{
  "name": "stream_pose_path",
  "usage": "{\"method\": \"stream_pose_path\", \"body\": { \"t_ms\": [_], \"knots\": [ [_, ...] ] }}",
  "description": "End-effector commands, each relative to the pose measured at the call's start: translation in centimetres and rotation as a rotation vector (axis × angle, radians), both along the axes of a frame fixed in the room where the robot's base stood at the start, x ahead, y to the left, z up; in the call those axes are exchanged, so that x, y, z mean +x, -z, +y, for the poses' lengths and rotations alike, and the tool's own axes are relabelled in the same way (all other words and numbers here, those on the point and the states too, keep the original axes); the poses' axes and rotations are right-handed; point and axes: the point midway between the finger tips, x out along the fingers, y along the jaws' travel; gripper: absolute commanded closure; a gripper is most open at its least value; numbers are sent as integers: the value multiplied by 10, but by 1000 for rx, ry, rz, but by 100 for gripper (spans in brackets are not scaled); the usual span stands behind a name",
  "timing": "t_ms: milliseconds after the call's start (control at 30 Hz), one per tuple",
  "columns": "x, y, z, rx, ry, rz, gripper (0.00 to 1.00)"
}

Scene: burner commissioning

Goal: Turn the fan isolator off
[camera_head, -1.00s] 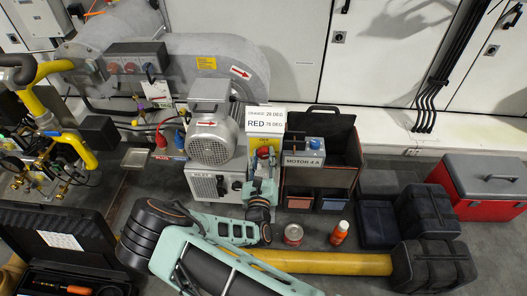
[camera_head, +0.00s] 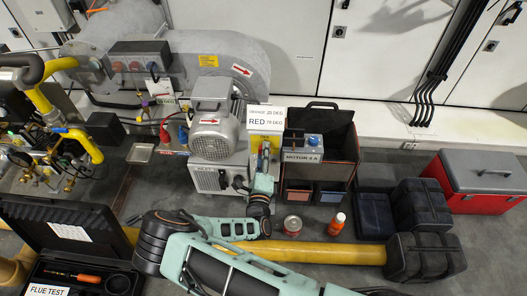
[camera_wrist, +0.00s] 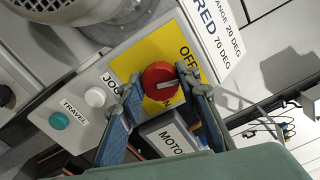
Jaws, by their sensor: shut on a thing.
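The fan isolator is a red rotary knob (camera_wrist: 160,78) on a yellow plate (camera_wrist: 130,66) marked OFF at its upper right; a partly hidden label ending in N is below. A pale bar on the knob lies nearly level in the wrist view, pointing right. My gripper (camera_wrist: 161,88) has one finger on each side of the knob and is shut on it.
White JOG (camera_wrist: 95,97) and teal TRAVEL (camera_wrist: 59,120) buttons sit left of the plate. A sign (camera_head: 265,117) stands above it. The MOTOR box (camera_wrist: 165,138) is close below my fingers. A grey motor (camera_head: 212,130) is left; an open tool bin (camera_head: 340,150) is right.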

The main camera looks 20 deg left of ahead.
Motion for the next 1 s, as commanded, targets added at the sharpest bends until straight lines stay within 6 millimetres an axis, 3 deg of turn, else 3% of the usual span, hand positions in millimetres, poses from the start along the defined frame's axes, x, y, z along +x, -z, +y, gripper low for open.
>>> {"method": "stream_pose_path", "body": {
  "t_ms": [400,1000],
  "knots": [
    [-1,2,-1,-248,1,-57,93],
    [-1,2,-1,-311,2,-71,93]
  ]
}}
